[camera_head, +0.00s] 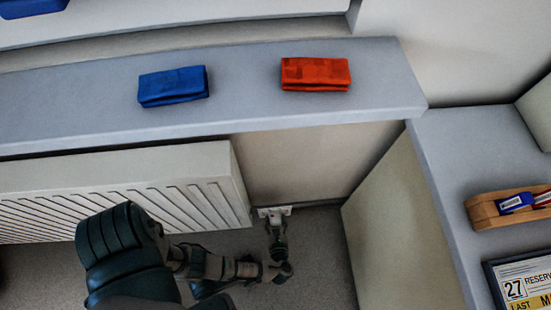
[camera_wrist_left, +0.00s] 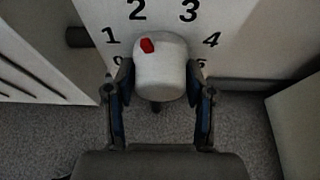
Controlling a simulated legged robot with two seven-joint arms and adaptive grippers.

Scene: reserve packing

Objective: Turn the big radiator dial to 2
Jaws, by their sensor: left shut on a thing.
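The big radiator dial (camera_wrist_left: 160,75) is a white knob with a red mark on its upper left. The mark points up and left, between the printed 1 and 2 and nearer the 2. The numbers stand on a pale plate (camera_wrist_left: 165,15) behind it, and the lowest ones are partly hidden. My left gripper (camera_wrist_left: 159,88) is shut on the dial, one finger on each side. In the head view my left gripper (camera_head: 277,230) reaches up to the small white plate (camera_head: 274,211) beside the radiator (camera_head: 190,200). My right gripper is not in view.
A blue folded cloth (camera_head: 173,86) and a red one (camera_head: 315,73) lie on the grey shelf (camera_head: 240,105) above. At right, a counter (camera_head: 450,150) holds a wooden tray (camera_head: 485,213) and a framed card (camera_head: 520,283). A pale panel (camera_head: 395,240) stands right of my gripper.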

